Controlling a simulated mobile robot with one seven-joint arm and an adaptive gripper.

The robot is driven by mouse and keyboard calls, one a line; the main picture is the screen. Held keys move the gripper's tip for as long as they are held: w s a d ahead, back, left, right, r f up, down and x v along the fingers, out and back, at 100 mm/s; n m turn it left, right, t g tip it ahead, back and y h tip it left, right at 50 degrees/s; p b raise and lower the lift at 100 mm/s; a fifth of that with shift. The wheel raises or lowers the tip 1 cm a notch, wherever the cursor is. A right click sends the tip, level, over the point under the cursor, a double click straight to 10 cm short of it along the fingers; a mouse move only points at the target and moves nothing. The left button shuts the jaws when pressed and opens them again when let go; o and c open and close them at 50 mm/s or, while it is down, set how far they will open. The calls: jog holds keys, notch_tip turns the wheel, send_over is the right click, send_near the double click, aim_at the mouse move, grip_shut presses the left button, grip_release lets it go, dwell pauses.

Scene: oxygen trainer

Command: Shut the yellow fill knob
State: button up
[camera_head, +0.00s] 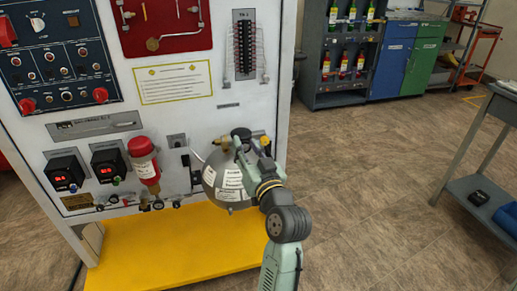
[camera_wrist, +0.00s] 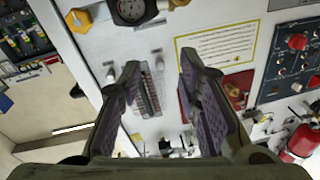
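A yellow knob (camera_wrist: 80,19) shows at the upper left of the wrist view, beside a round black gauge (camera_wrist: 130,10).
The white panel (camera_head: 205,112) stands behind the tank, with black displays (camera_head: 66,171) and a red cylinder (camera_head: 145,165) to its left. A yellow platform (camera_head: 170,258) lies below. A grey table (camera_head: 480,195) stands far right, with open floor (camera_head: 360,210) between.

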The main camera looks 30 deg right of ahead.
jog(key=m+g+h, duration=0.1)
jog(key=m, duration=0.1)
send_near(265, 141)
jog(key=w, duration=0.3)
jog(key=w+d+p, duration=0.1)
jog(key=w, duration=0.2)
jog(key=w+d+p, duration=0.1)
jog(key=w, duration=0.2)
jog(key=shift+c, duration=0.2)
jog(key=shift+h, duration=0.4)
grip_shut()
